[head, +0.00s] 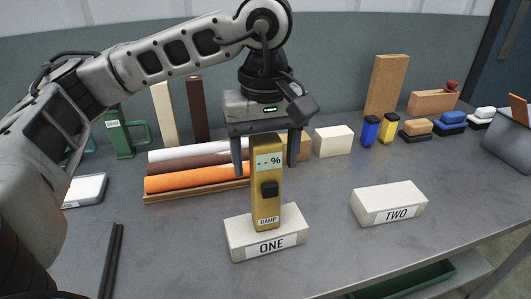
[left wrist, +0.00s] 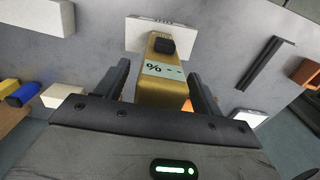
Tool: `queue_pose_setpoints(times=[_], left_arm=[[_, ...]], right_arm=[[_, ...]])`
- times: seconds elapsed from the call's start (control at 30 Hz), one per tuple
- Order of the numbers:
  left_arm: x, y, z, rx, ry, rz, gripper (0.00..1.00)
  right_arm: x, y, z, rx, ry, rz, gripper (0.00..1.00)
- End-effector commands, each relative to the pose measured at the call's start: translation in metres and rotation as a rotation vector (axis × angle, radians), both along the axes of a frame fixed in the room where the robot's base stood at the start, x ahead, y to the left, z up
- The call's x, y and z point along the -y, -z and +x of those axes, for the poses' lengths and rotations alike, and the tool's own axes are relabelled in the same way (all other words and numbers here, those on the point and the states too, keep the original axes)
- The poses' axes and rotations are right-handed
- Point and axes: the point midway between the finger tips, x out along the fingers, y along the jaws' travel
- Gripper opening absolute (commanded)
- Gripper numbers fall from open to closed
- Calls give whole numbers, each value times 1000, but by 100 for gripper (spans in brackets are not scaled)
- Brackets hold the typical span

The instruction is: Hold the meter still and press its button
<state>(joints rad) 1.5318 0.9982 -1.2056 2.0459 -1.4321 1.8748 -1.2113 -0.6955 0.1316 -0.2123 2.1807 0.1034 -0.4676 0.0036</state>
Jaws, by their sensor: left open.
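The yellow damp meter (head: 267,205) stands upright on the white block labelled ONE (head: 238,239). Its display reads "- - %", and its black button (head: 269,190) faces me. My left gripper (head: 265,166) is open and points down, with one finger on each side of the meter's upper part. In the left wrist view the meter (left wrist: 161,90) stands between the two open fingers (left wrist: 160,85), with a gap on both sides. The block labelled TWO (head: 390,205) lies to the right with nothing on it. My right gripper is in neither view.
Orange, brown and white rolls (head: 195,178) lie behind and left of the meter. A plain white block (head: 333,141), blue and yellow bottles (head: 370,130) and several brushes stand at the back right. A dark rail (head: 112,258) lies front left. The table between ONE and TWO is clear.

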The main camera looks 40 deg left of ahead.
Motion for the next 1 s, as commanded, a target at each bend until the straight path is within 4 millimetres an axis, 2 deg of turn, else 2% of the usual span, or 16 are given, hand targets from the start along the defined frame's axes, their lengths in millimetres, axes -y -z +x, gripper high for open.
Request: queue_pose_setpoints(times=[0.03,0.2,1.0], left_arm=[[0,0,0,0,0,0,62],[0,0,0,0,0,0,14],[0,0,0,0,0,0,13]], right_arm=[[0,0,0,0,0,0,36],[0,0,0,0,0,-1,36],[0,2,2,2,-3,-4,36]])
